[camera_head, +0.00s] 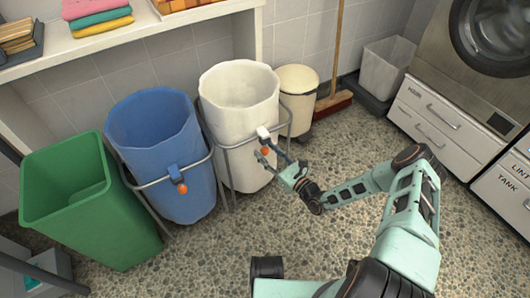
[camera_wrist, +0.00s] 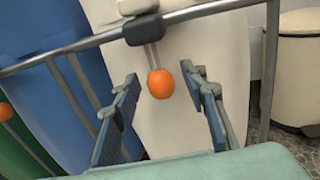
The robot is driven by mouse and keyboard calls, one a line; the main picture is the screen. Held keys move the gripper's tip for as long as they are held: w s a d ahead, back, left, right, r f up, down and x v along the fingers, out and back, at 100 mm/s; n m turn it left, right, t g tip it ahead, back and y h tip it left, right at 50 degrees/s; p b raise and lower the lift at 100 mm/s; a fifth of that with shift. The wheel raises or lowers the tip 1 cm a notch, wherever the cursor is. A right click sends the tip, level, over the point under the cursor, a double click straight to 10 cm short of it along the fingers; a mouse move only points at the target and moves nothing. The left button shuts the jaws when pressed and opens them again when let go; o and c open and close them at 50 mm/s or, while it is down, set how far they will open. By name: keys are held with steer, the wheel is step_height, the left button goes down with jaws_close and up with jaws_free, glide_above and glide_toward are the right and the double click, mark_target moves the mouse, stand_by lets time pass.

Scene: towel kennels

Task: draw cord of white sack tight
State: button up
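The white sack (camera_head: 238,125) hangs open-mouthed in a metal frame, right of the blue sack. A cord with an orange ball (camera_head: 265,151) hangs at its front below a small white and dark fitting (camera_head: 263,134). In the wrist view the orange ball (camera_wrist: 160,84) hangs on two thin cord strands under a dark block (camera_wrist: 145,30) on the frame rail. My gripper (camera_wrist: 159,74) is open, with one blue finger on each side of the ball in the picture. No finger visibly touches it. My gripper (camera_head: 269,157) is low at the sack's front in the head view.
The blue sack (camera_head: 160,130) with its own orange ball (camera_head: 182,189) and a green bin (camera_head: 80,190) stand to the left. A cream bin (camera_head: 298,90), a broom (camera_head: 335,60) and drawers (camera_head: 435,120) are to the right. The pebbled floor in front is clear.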

steer(key=shift+w+a, duration=0.35)
steer(key=shift+w, duration=0.05)
jaws_close()
